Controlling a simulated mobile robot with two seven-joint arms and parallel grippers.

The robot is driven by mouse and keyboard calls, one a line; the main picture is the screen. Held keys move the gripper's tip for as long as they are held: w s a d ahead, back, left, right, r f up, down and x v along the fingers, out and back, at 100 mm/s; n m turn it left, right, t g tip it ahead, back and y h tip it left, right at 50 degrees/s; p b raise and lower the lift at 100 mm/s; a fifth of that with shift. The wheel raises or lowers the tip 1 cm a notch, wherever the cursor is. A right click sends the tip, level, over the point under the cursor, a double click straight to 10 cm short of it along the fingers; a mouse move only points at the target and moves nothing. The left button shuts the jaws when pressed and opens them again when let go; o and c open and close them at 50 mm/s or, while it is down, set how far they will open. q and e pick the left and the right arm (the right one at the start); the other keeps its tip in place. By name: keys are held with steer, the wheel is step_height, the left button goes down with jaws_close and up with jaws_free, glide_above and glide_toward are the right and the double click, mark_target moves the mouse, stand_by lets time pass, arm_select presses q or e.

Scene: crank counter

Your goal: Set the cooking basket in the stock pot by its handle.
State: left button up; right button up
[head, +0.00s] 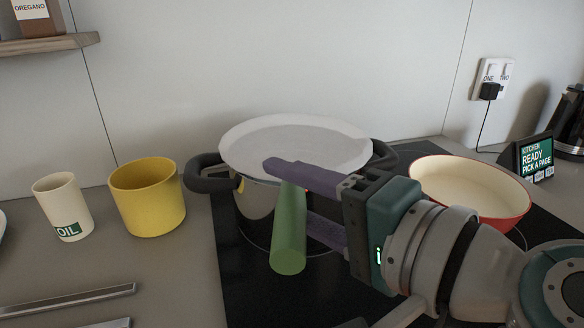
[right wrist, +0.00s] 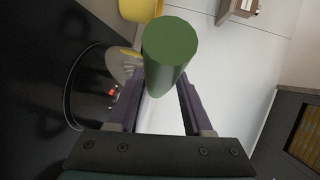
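The cooking basket (head: 297,143) is a wide pale round vessel with a thick green handle (head: 289,240) pointing toward me. It is over the mouth of the dark, shiny stock pot (head: 257,204), covering the pot's rim; I cannot tell whether it rests in it. The pot has black side handles. My right gripper (head: 290,200) comes from the right with its purple fingers above and below the green handle. In the right wrist view the handle (right wrist: 168,60) fills the gap between the fingers (right wrist: 162,95), so they look shut on it. My left gripper is not in view.
The pot stands on a black hob (head: 245,290). A red-rimmed cream pan (head: 470,185) is right of it. A yellow pot (head: 148,200) and a white OIL cup (head: 63,208) stand left. Metal bars (head: 70,300) lie front left. A small screen (head: 533,157) is at the right.

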steer(key=shift+o, duration=0.7)
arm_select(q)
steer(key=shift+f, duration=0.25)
arm_select(e)
steer(key=v, duration=1.2)
steer(key=s+f+n+g+h, duration=0.1)
steer(key=s+f+n, duration=0.1)
steer(key=f, duration=0.1)
steer(key=s+f+n+g+h, duration=0.1)
steer(key=s+f+n+g, duration=0.1)
steer(key=f+n, duration=0.1)
steer(key=s+d+f+n+g+h, duration=0.1)
steer(key=s+f+n+h, duration=0.1)
steer(key=shift+s+f+g, duration=0.3)
steer(key=shift+f+g, duration=0.1)
steer(key=s+d+f+n+g+h, duration=0.3)
steer(key=s+d+h, duration=0.3)
steer(key=d, duration=0.3)
steer(key=shift+s+d+f+h, duration=0.2)
steer(key=shift+s+f+h, duration=0.15)
steer(key=shift+f, duration=0.25)
